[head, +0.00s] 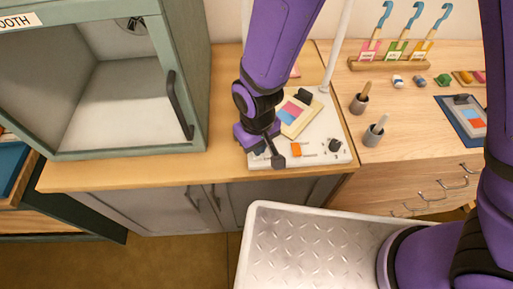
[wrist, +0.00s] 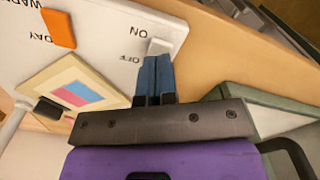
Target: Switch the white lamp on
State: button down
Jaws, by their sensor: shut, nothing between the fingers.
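The white lamp's base panel (head: 322,153) lies on the wooden counter, with a white post (head: 337,45) rising at its back. It carries an orange switch (head: 296,149), a black knob (head: 335,145) and a cream card with pink and blue patches (head: 299,115). In the wrist view a white rocker switch (wrist: 158,47) sits by the ON and OFF lettering. My gripper (head: 277,160) is over the panel's front left. Its blue fingers (wrist: 153,72) are shut and empty, tips right at the white switch; contact and the switch's position cannot be told. My gripper hides this switch in the head view.
A green booth cabinet (head: 180,70) with a black handle (head: 179,105) stands left of the lamp. Bare counter (head: 130,172) shows before the cabinet.

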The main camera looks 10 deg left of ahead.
jog(key=shift+f, duration=1.15)
dwell(0.7)
jog(key=shift+r, duration=3.55)
jog(key=shift+w, duration=0.1)
jog(key=w+d+r+m+t+y, duration=0.1)
jog(key=w+d+r+m, duration=0.15)
jog(key=d+r, duration=0.7)
jog(key=w+d+r+m+t+y, duration=0.1)
jog(key=w+d+r, duration=0.3)
jog(key=d+r, duration=0.5)
jog(key=s+d+r+m+t+h, duration=0.1)
jog(key=s+d+r+m, duration=0.1)
jog(key=s+d+r, duration=0.3)
jog(key=s+d+r+m+t+h, duration=0.1)
jog(key=s+d+r, duration=0.5)
jog(key=d, duration=0.6)
jog(key=shift+s+d+r+m+t, duration=0.15)
jog(key=shift+d+r+m+t, duration=0.1)
jog(key=shift+r+m+t, duration=0.55)
